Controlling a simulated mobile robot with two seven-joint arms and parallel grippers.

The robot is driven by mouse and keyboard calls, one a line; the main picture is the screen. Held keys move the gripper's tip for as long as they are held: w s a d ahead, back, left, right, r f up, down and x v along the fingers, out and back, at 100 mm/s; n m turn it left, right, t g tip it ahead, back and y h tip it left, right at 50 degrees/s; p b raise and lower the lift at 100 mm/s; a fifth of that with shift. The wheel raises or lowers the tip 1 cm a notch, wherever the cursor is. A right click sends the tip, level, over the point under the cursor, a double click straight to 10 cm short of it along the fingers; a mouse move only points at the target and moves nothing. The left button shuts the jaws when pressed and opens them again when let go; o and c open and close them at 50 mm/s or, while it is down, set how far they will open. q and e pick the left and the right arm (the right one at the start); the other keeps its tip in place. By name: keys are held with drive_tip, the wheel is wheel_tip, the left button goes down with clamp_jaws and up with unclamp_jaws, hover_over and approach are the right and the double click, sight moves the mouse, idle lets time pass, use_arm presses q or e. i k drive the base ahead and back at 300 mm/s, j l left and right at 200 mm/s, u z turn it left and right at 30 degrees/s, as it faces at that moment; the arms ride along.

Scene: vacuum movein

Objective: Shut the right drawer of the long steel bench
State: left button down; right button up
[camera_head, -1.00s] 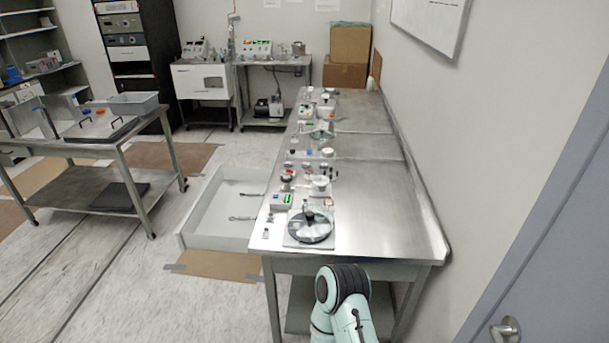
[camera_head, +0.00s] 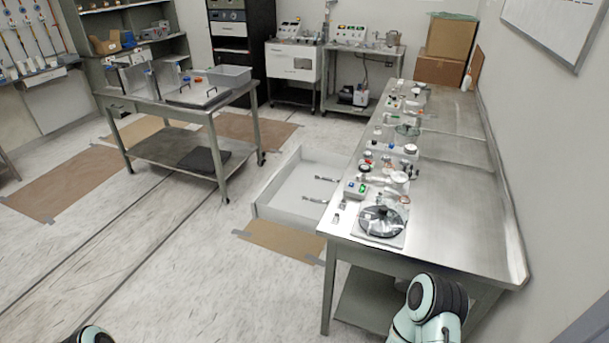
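The long steel bench (camera_head: 465,215) runs along the right wall, away from me. A white drawer (camera_head: 268,197) is pulled out from its left side and stands open over the floor. Two metal tools lie inside the drawer. A teal and black link of my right arm shows at the bottom, in front of the bench's near end. A small part of my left arm shows at the bottom left edge. Neither gripper is in view.
Small instruments and a black disc (camera_head: 381,221) stand along the bench's left edge. Another steel table (camera_head: 181,103) with a grey bin stands to the left. Brown floor mats (camera_head: 70,183) lie around. The floor between the left table and the drawer is open.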

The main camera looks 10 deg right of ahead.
sight(279, 200)
drive_tip(key=i+j+z, duration=0.1)
drive_tip(key=z, duration=0.25)
drive_tip(key=i+j+z, duration=0.1)
drive_tip(key=j+z, duration=0.6)
drive_tip(key=i+j+z, duration=0.1)
drive_tip(key=j+z, duration=0.3)
drive_tip(key=j, duration=1.6)
drive_tip(key=k+j+z, duration=0.15)
drive_tip(key=j, duration=0.95)
drive_tip(key=i+j+z, duration=0.25)
drive_tip(key=i+j, duration=0.15)
drive_tip(key=i+j+z, duration=0.4)
drive_tip(key=i+j, duration=0.05)
